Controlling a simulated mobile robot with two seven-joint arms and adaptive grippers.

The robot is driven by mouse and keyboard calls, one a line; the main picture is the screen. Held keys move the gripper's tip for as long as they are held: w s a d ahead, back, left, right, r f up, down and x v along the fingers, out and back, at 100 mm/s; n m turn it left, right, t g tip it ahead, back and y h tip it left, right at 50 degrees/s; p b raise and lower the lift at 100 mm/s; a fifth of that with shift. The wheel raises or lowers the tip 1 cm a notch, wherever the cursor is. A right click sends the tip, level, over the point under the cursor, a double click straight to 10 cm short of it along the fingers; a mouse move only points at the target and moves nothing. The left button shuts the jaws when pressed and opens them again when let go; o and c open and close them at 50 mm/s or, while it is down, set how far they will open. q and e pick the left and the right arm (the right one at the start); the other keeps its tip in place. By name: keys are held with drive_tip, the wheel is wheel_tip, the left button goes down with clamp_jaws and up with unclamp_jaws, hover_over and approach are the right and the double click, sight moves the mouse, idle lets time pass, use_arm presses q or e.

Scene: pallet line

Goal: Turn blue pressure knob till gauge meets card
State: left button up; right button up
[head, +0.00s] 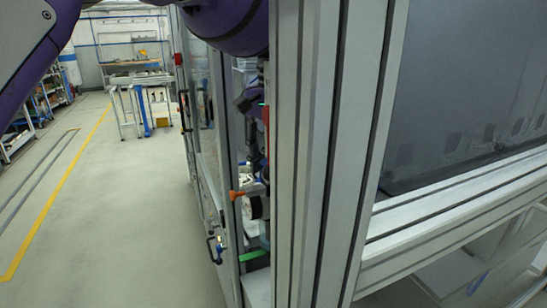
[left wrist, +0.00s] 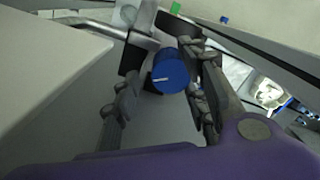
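The blue pressure knob (left wrist: 170,71) has a short white line on its face and shows in the left wrist view. My left gripper (left wrist: 163,72) is open, with one dark finger on each side of the knob. I cannot tell whether the fingers touch it. In the head view the frame post hides most of this gripper. I cannot make out the gauge face or the card in either view. My right gripper is not in view.
A thick grey frame post (head: 312,150) stands close in front, beside a dark panel (head: 460,95). An orange handle (head: 237,195) and a green piece (head: 252,255) show near the post. A metal pipe (left wrist: 85,24) runs beside the knob. The floor (head: 130,220) at left is clear.

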use_arm(q)
drive_tip(key=shift+a+r, duration=0.15)
drive_tip(key=shift+a, duration=0.05)
wheel_tip(320, 180, up, 12)
idle(0.6)
drive_tip(key=shift+w, duration=0.1)
